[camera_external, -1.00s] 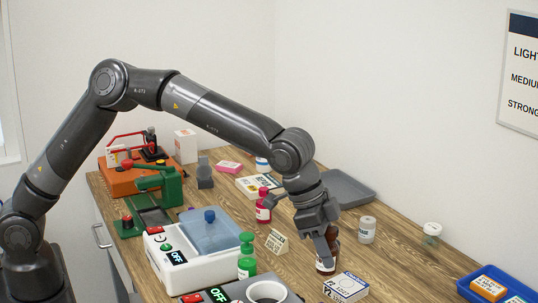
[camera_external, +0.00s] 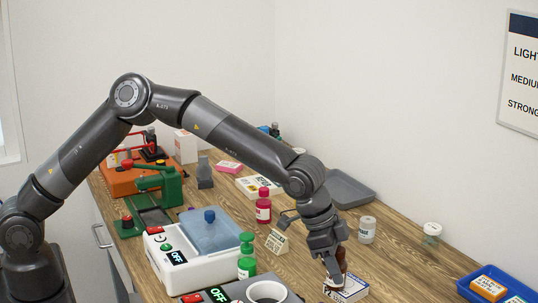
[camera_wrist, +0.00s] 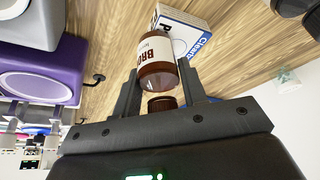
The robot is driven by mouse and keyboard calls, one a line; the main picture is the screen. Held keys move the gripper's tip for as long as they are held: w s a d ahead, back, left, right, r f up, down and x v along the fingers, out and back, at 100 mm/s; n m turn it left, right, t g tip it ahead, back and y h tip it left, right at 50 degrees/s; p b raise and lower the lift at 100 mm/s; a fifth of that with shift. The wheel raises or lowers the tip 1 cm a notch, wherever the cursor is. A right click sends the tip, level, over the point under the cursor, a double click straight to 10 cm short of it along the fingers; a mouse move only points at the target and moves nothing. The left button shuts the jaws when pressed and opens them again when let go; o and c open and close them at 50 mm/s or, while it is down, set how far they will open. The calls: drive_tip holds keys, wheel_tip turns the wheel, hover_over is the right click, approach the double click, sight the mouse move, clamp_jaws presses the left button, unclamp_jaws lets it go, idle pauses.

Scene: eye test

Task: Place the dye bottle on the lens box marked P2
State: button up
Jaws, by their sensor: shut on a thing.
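The dye bottle is a brown bottle (camera_external: 341,258) with a white label; in the wrist view (camera_wrist: 157,76) the label begins "BRO". My gripper (camera_external: 334,271) is shut on it, with one finger on each side in the wrist view. The lens box (camera_external: 350,290) is a white and blue carton lying flat at the front of the bench. It also shows in the wrist view (camera_wrist: 188,33), where a large P is visible and the rest of the mark is hidden behind the bottle. The bottle overlaps the box in both views; I cannot tell whether they touch.
A white pot (camera_external: 367,231) stands behind the box. A small sign (camera_external: 278,242), a red bottle (camera_external: 263,208) and a green bottle (camera_external: 246,258) stand to the left. A blue tray (camera_external: 467,289) is at the right. Wood between box and tray is clear.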

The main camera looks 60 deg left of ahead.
drive_tip(key=o, duration=1.1)
drive_tip(key=shift+f, duration=0.1)
drive_tip(key=v, duration=1.2)
drive_tip(key=s+a+r+n+t+y, duration=0.1)
drive_tip(key=s+a+r, duration=0.2)
drive_tip(key=s+a, duration=0.35)
drive_tip(key=s+a+r+n+y, duration=0.2)
drive_tip(key=s+a, duration=0.2)
drive_tip(key=a, duration=0.6)
drive_tip(key=s+a+r+n+t+y, duration=0.1)
drive_tip(key=s+a+r, duration=0.2)
drive_tip(key=s+a, duration=0.35)
drive_tip(key=shift+s+a+f+n+h, duration=0.15)
drive_tip(key=shift+s+a+f+n, duration=0.6)
drive_tip(key=shift+s+a, duration=1.95)
drive_tip(key=shift+s+a+f+n+h, duration=0.1)
drive_tip(key=shift+s+a+f+n, duration=0.6)
drive_tip(key=shift+s+a, duration=2)
drive_tip(key=shift+s+a+f+n+h, duration=0.15)
drive_tip(key=shift+s+a+f+n, duration=0.6)
drive_tip(key=shift+s+a, duration=1.95)
drive_tip(key=shift+s+d+r+n, duration=0.2)
drive_tip(key=shift+d+r+n, duration=0.05)
drive_tip(key=shift+r+n, duration=0.05)
